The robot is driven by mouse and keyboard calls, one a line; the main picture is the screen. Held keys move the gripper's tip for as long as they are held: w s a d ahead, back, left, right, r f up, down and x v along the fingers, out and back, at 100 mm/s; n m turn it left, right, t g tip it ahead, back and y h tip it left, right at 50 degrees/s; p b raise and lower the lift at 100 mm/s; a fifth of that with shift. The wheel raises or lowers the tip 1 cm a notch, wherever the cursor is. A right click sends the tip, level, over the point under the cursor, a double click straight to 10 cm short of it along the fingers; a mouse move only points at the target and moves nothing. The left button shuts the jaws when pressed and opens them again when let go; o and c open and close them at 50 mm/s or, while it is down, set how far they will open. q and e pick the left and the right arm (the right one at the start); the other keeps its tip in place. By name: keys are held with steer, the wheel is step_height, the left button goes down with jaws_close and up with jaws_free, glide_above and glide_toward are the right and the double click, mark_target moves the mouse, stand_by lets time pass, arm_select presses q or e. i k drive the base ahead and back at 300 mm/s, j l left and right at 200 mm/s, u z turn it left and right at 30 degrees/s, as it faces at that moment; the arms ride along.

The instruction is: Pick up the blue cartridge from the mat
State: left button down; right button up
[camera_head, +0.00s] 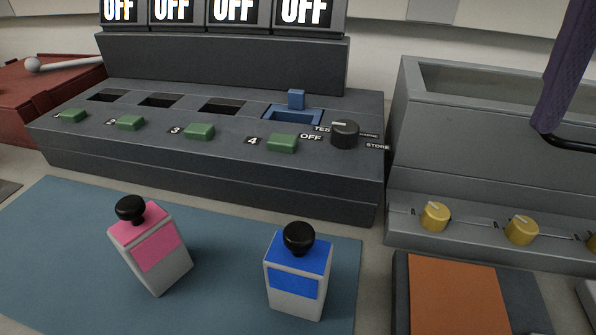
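The blue cartridge (297,275) stands upright on the blue-grey mat (225,300), near its right edge. It has a white body, a blue top and label, and a black round knob. A pink cartridge (152,248) of the same shape stands to its left on the mat, turned at an angle. Neither of my grippers shows in the head view. Nothing touches the blue cartridge.
Behind the mat is a dark console (200,180) with several slots, green buttons (282,143), a black dial (344,134) and "OFF" displays. A grey unit with yellow knobs (434,216) and an orange pad (455,295) lie right. A purple bar (570,70) hangs upper right.

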mark_target(297, 264)
steer(key=l+u, duration=0.25)
steer(key=u, duration=0.2)
steer(key=l+u, duration=0.3)
steer(key=u, duration=0.2)
steer(key=l+u, duration=0.3)
steer(key=u, duration=0.15)
steer(key=k+l+u, duration=0.1)
steer(key=l+u, duration=0.15)
steer(key=u, duration=0.2)
